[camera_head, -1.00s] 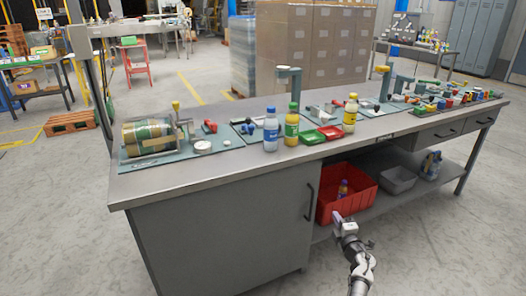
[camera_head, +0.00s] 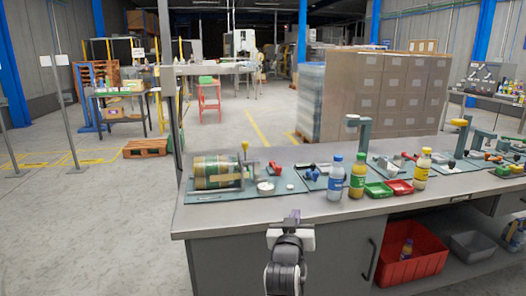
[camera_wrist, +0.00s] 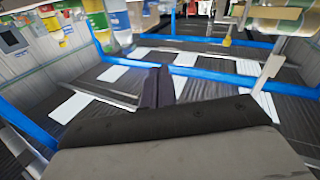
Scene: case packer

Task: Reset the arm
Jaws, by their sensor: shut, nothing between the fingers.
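My gripper (camera_head: 292,216) is in the lower middle of the head view, in front of the workbench's front edge as seen in the picture. It points away from me. Its two dark fingers are together in the wrist view (camera_wrist: 158,88), with nothing between them. My arm rises to it from the bottom of the head view.
The grey workbench (camera_head: 235,222) bears a large labelled roll (camera_head: 217,172), bottles such as a blue-capped one (camera_head: 335,178), and green (camera_head: 378,189) and red (camera_head: 399,187) trays. A red bin (camera_head: 413,266) stands on the lower shelf. Open floor (camera_head: 90,235) lies left.

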